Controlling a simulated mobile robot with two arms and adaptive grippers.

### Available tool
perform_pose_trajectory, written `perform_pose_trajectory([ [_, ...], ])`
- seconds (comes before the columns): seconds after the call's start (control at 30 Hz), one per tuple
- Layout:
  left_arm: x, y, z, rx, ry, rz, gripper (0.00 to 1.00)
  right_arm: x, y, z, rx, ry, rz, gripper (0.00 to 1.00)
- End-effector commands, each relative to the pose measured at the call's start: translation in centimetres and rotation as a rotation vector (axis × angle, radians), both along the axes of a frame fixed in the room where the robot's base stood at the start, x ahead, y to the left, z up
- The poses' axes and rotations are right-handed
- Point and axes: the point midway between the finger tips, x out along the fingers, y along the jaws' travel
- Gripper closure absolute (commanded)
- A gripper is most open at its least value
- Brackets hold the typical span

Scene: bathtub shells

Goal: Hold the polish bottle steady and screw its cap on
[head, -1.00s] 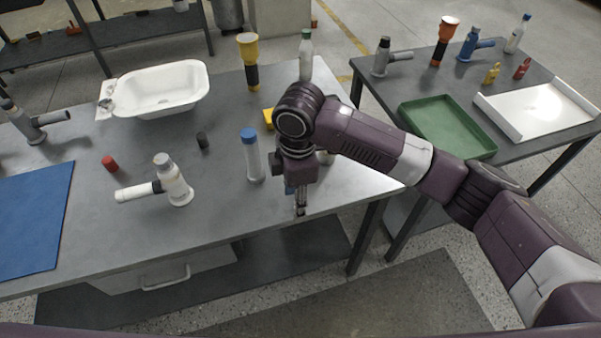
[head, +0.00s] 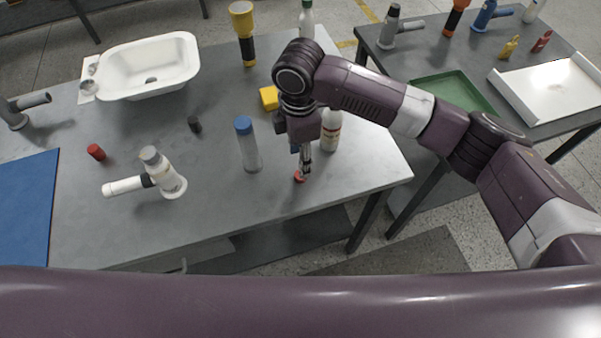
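My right gripper (head: 304,171) points down near the table's right front edge. A small red cap (head: 299,177) is right at its fingertips; whether the fingers are closed on it is not clear. A white bottle with a reddish mark (head: 331,132) stands upright just behind and right of the gripper; its top is hidden by my arm. I cannot tell for sure that this is the polish bottle. A clear bottle with a blue top (head: 248,146) stands to the left of the gripper. Another red cap (head: 96,152) lies at the left. My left gripper is not in view.
The grey table (head: 230,200) also holds a dark cap (head: 195,125), a white sprayer-like tool (head: 160,172), a white basin (head: 150,65), a yellow block (head: 269,97) and a yellow-black torch (head: 244,35). A green tray (head: 455,88) is on the right table. The front middle is clear.

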Motion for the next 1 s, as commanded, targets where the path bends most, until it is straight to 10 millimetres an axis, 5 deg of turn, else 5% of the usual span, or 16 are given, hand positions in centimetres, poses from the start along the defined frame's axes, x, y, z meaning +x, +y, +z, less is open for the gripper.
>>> perform_pose_trajectory([
  [0.3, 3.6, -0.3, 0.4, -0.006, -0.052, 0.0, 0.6, -0.1, 0.0, -0.8, 0.0, 0.001, 0.001, 0.57],
  [0.7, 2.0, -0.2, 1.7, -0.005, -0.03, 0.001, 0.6, -0.6, -0.2, -5.4, -0.002, 0.002, 0.0, 0.57],
  [1.0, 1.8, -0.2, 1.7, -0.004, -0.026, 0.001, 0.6, -0.6, -0.1, -6.0, 0.001, 0.0, 0.001, 0.57],
])
